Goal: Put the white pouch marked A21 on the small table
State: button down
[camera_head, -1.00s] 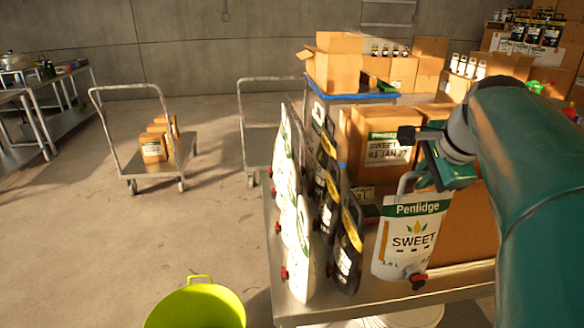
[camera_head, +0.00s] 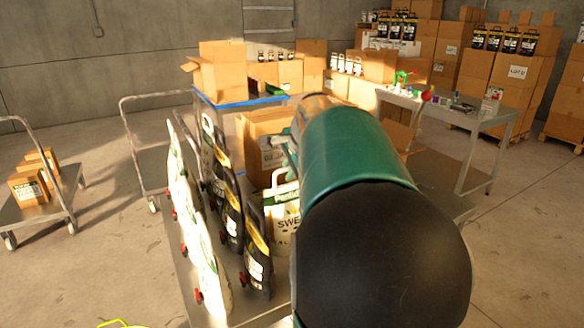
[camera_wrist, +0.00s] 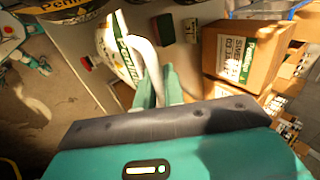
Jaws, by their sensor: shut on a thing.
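A white pouch (camera_head: 283,222) with a green "Penlidge" band and "SWE..." lettering hangs at the right of the black pouches, partly hidden by my arm. No A21 mark is readable on it. In the wrist view, the white pouch (camera_wrist: 121,50) hangs by its pale looped handle between the jaws of my gripper (camera_wrist: 155,85), which is shut on it. In the head view my arm mostly hides the gripper. A table (camera_head: 497,116) with small coloured items stands at the back right; I cannot tell whether it is the small table.
White pouches (camera_head: 203,262) and black pouches (camera_head: 257,262) stand in rows on the metal surface (camera_head: 266,312) before me. A cardboard box (camera_head: 262,130) is behind them. A blue-topped table (camera_head: 236,103) with boxes and stacked cartons (camera_head: 518,72) are farther back. Open floor lies at right.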

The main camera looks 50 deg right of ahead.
aim_at(290, 198)
jog(key=shift+f, duration=2.9)
jog(key=shift+w, duration=0.1)
jog(key=c, duration=1.5)
grip_release()
jog(key=shift+f, duration=0.2)
jog(key=v, duration=1.2)
jog(key=a+f+n+y, duration=0.15)
jog(key=a+n, duration=0.25)
jog(key=a, duration=0.5)
jog(key=a+f+n, duration=0.2)
jog(key=a+n, duration=0.3)
jog(key=a, duration=0.3)
jog(key=s+a+f+n, duration=0.4)
jog(key=a+n, duration=0.2)
jog(key=a, duration=0.2)
jog(key=s+a+f+n, duration=0.4)
jog(key=a+f+n, duration=0.1)
jog(key=a, duration=0.3)
jog(key=shift+s+n, duration=0.35)
jog(key=shift+n, duration=0.45)
jog(key=shift+a+y, duration=0.1)
jog(key=shift+y, duration=0.15)
